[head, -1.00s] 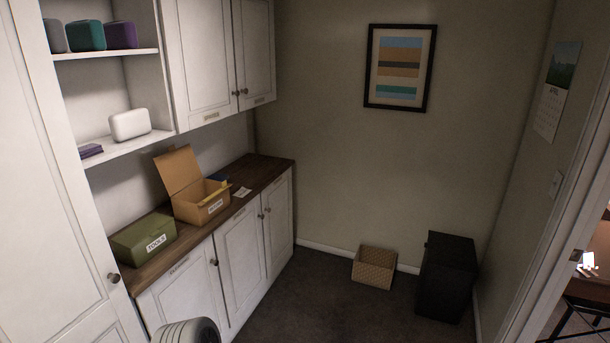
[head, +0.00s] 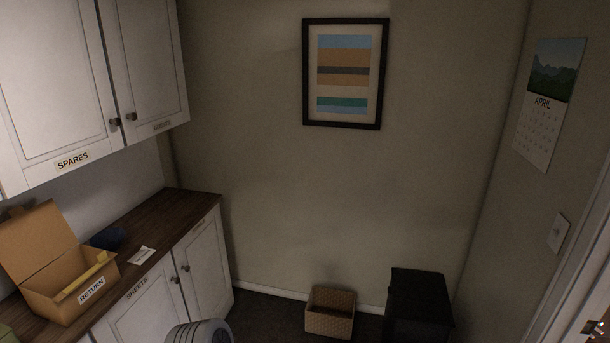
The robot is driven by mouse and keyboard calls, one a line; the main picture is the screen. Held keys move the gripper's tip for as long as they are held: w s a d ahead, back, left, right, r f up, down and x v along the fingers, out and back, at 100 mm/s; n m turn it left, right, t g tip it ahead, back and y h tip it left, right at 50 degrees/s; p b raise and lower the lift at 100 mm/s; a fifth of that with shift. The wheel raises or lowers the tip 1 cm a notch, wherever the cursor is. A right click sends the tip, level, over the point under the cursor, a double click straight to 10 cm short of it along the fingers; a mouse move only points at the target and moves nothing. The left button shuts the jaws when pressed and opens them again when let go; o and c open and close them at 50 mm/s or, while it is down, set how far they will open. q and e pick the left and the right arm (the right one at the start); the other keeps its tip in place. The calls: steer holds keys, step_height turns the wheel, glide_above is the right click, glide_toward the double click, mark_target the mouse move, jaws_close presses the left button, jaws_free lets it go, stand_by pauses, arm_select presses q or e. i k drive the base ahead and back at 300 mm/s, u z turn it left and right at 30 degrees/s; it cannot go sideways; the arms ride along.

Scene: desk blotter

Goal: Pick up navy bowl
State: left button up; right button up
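A dark blue object, which looks like the navy bowl (head: 108,238), sits on the wooden counter (head: 185,208) near the wall. The open cardboard box marked RETURN (head: 48,290) stands in front of it to the left and may hide a little of it. A small white card (head: 142,256) lies on the counter to its right. Neither of my grippers is in view. A rounded pale part at the bottom edge seems to be mine.
Upper cabinets, one labelled SPARES (head: 73,161), hang above the counter. A yellow item (head: 88,277) lies in the cardboard box. A wicker basket (head: 330,313) and a black cabinet (head: 418,300) stand on the floor at the back wall. Dark floor shows between counter and basket.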

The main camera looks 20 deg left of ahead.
mark_target(111, 239)
steer(key=u, duration=0.15)
steer(key=i, duration=2)
steer(key=u, duration=1.5)
steer(key=i, duration=1.1)
steer(key=u, duration=1.1)
